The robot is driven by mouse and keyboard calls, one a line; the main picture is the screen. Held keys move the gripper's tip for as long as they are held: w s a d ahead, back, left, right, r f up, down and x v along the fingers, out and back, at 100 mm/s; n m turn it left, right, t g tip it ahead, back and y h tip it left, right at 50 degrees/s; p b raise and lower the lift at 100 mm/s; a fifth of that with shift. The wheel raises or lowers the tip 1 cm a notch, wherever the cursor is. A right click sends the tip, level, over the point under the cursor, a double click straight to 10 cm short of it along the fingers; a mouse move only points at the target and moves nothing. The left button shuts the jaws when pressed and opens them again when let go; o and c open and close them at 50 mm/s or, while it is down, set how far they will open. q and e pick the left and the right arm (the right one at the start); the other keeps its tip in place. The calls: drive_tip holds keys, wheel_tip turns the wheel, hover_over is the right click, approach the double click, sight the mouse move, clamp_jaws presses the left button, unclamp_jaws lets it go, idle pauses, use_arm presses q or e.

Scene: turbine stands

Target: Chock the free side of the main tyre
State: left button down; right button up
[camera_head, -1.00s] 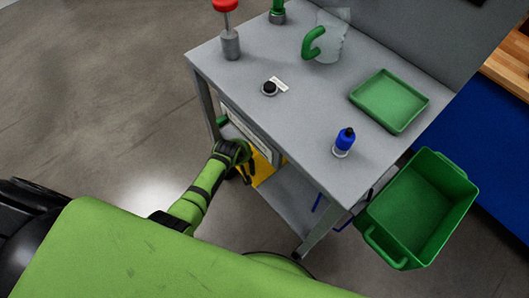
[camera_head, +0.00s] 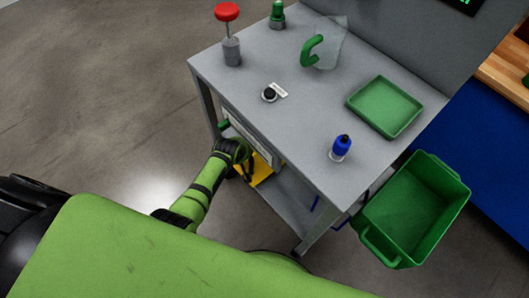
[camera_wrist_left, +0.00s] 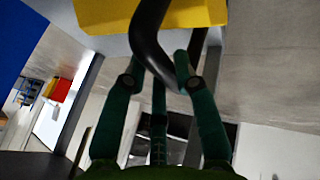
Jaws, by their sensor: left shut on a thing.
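A yellow block (camera_head: 263,170) shows low under the grey table, beside my left gripper (camera_head: 246,173). In the left wrist view the yellow block (camera_wrist_left: 105,15) is at the top, with a thick black loop (camera_wrist_left: 150,42) curving down from it. My left gripper (camera_wrist_left: 160,72) is shut on this black loop, its dark green fingers on both sides of it. The block seems to be the chock; whether it touches the lower shelf I cannot tell. No tyre can be made out in these views. My right gripper is not in view.
The grey table (camera_head: 300,120) carries a green tray (camera_head: 385,107), a blue-capped bottle (camera_head: 341,148), a clear jug (camera_head: 325,48) and a red-topped post (camera_head: 229,35). A green bin (camera_head: 415,210) hangs at its right end. The floor (camera_head: 100,100) left of the table is clear.

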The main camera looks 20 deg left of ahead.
use_arm(q)
drive_tip(key=shift+w+r, duration=0.1)
drive_tip(key=shift+r, duration=0.1)
drive_tip(key=shift+s+a+r+p, duration=0.1)
drive_tip(key=shift+s+a+p, duration=0.1)
drive_tip(key=shift+s+p, duration=0.15)
drive_tip(key=s+a+r+p, duration=0.1)
drive_tip(key=s+a+p, duration=0.3)
drive_tip(key=s+a, duration=0.3)
drive_tip(key=s+a+r+p, duration=0.1)
drive_tip(key=s+a+p, duration=0.4)
drive_tip(key=s, duration=1.1)
drive_tip(key=shift+s+a+r+p, duration=0.2)
drive_tip(key=shift+a+r+p, duration=0.1)
drive_tip(key=shift+a, duration=0.6)
